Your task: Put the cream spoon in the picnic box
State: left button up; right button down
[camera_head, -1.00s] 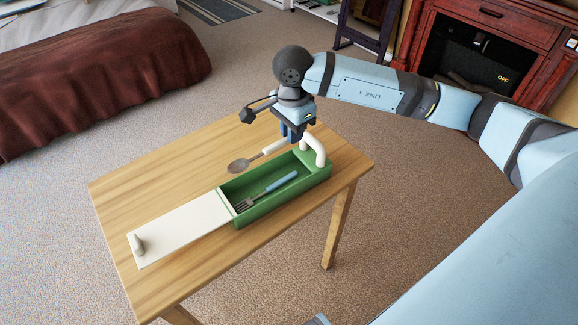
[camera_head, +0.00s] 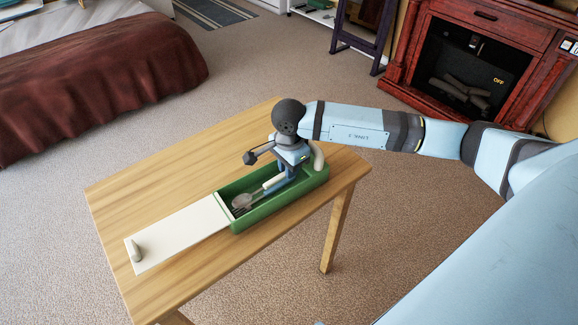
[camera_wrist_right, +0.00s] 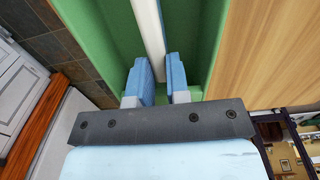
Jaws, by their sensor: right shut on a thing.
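The cream spoon has a cream handle (camera_head: 272,184) and a grey metal bowl (camera_head: 242,200). My right gripper (camera_head: 281,182) is shut on its handle, which also shows between the fingers in the right wrist view (camera_wrist_right: 149,28). The spoon lies along the green picnic box (camera_head: 262,213), within its open part; I cannot tell whether it touches the floor. My left gripper is not in view.
The box stands on a wooden table (camera_head: 150,185) with clear wood behind it. A blue-handled fork in the box is mostly hidden by the spoon and gripper. A bed (camera_head: 100,80) and a red fireplace (camera_head: 480,60) stand farther back.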

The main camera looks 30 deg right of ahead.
pick_arm(q)
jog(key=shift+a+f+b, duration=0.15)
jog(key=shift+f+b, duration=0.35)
jog(key=shift+b, duration=0.1)
pick_arm(e)
jog(key=shift+f, duration=0.65)
jog(key=c, duration=1.1)
grip_release()
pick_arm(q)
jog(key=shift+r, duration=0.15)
pick_arm(e)
jog(key=shift+r, duration=0.15)
jog(key=shift+r+p, duration=0.3)
jog(key=shift+p, duration=0.15)
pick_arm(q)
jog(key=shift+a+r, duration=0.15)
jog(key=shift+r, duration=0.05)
pick_arm(e)
notch_tip(320, 180, up, 12)
jog(key=shift+r, duration=0.25)
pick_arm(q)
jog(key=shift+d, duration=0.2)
